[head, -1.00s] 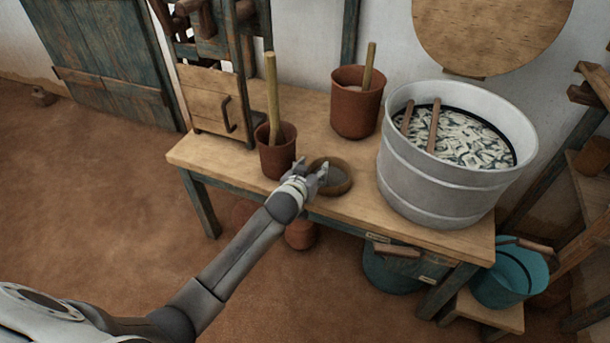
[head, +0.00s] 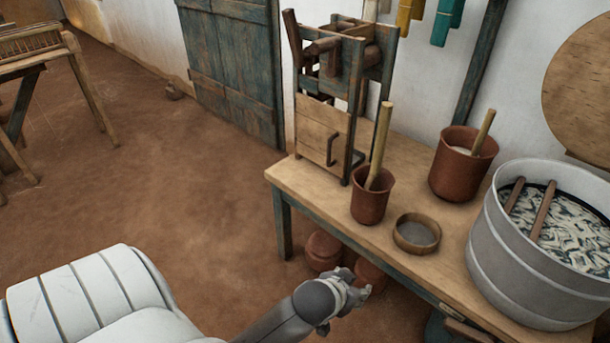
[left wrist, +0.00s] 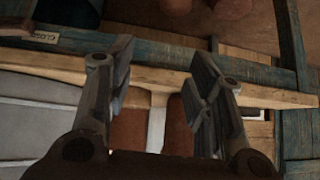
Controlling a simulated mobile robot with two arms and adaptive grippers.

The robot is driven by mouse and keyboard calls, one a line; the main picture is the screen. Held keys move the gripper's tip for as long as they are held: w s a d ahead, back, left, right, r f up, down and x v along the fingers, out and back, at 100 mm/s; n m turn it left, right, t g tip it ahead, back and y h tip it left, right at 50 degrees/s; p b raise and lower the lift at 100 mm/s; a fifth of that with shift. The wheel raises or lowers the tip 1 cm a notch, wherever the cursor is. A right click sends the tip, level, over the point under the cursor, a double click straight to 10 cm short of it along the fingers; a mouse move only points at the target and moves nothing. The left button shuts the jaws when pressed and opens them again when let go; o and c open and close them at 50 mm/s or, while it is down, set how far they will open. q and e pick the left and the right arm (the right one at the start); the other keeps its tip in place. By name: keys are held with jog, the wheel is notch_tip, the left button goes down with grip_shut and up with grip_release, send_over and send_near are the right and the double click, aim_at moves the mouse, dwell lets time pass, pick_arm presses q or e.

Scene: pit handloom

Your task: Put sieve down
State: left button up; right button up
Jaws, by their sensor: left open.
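The sieve (head: 416,233) is a small round wooden ring with a grey mesh. It lies flat on the wooden table (head: 300,178) in the head view, between a small brown pot and the big metal tub. My left gripper (head: 362,290) is off the table's front edge, lower left of the sieve and apart from it. In the left wrist view its two fingers (left wrist: 160,95) are spread with nothing between them, and the table edge shows beyond. The sieve cannot be made out in that view. My right gripper is not in view.
A small brown pot with a stick (head: 370,205) stands left of the sieve. A larger pot (head: 460,175) stands behind it. The metal tub (head: 520,270) fills the right side. Clay pots (head: 323,250) sit under the table. The floor at left is open.

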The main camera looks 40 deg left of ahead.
pick_arm(q)
jog(key=s+m+g, duration=0.2)
jog(key=s+g, duration=0.2)
jog(key=s, duration=1.3)
jog(key=shift+s+d+r+g+h, duration=0.35)
jog(key=shift+s+r+g+h, duration=0.05)
jog(key=shift+f, duration=0.1)
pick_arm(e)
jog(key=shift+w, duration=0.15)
